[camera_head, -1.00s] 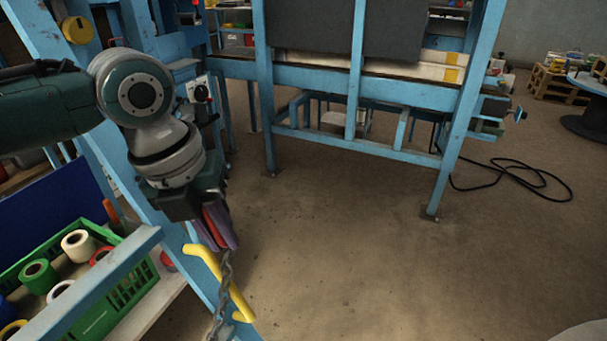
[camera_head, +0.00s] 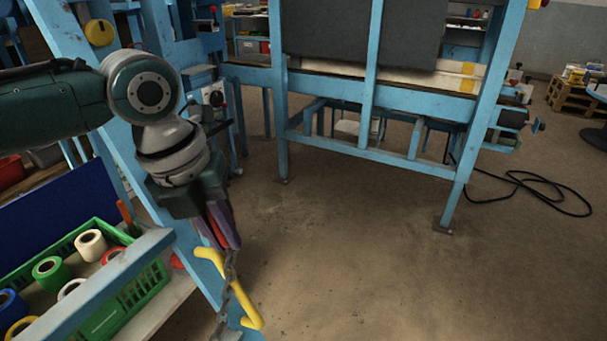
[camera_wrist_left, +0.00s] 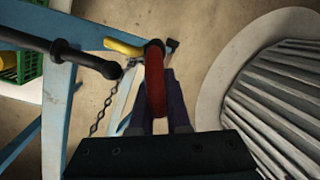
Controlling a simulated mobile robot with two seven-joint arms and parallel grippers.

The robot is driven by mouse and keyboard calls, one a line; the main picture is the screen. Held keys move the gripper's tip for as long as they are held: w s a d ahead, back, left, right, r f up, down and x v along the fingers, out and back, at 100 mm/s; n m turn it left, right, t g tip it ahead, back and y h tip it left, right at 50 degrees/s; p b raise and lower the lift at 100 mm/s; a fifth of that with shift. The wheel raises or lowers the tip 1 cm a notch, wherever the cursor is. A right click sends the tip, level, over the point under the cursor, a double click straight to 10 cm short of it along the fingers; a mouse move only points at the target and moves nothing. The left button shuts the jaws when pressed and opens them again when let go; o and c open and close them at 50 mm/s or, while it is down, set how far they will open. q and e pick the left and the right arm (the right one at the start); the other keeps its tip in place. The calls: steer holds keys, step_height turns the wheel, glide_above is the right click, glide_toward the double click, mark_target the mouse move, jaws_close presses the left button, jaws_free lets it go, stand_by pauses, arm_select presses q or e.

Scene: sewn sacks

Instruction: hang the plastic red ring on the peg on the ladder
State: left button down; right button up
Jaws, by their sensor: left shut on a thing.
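My left gripper (camera_head: 228,240) has purple fingers and points down beside the blue ladder (camera_head: 205,272). It is shut on the red ring (camera_wrist_left: 155,75), which stands edge-on between the fingers in the left wrist view. In the head view only a red sliver of the ring (camera_head: 217,230) shows. A bent yellow peg (camera_head: 243,295) sits on the ladder just below the fingertips. It also shows in the left wrist view (camera_wrist_left: 122,47), partly behind the ring. I cannot tell whether ring and peg touch. My right gripper is out of view.
A chain (camera_head: 229,285) hangs by the yellow peg. A black rod with a knobbed end (camera_wrist_left: 70,53) lies left of the ring in the wrist view. A green crate (camera_head: 140,290) with tape rolls stands lower left. A blue frame (camera_head: 335,155) stands behind; the floor between is clear.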

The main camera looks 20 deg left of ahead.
arm_select(q)
steer(key=shift+a, duration=0.1)
steer(key=shift+w+a, duration=0.1)
steer(key=shift+a, duration=0.45)
steer(key=shift+a, duration=0.2)
stand_by(0.5)
steer(key=shift+a, duration=0.8)
steer(key=shift+w+a+b, duration=0.1)
steer(key=shift+a+b, duration=0.05)
steer(key=shift+b, duration=0.15)
steer(key=shift+a, duration=0.6)
steer(key=shift+a+f+b, duration=0.1)
steer(key=shift+f+b, duration=0.1)
steer(key=shift+b, duration=0.1)
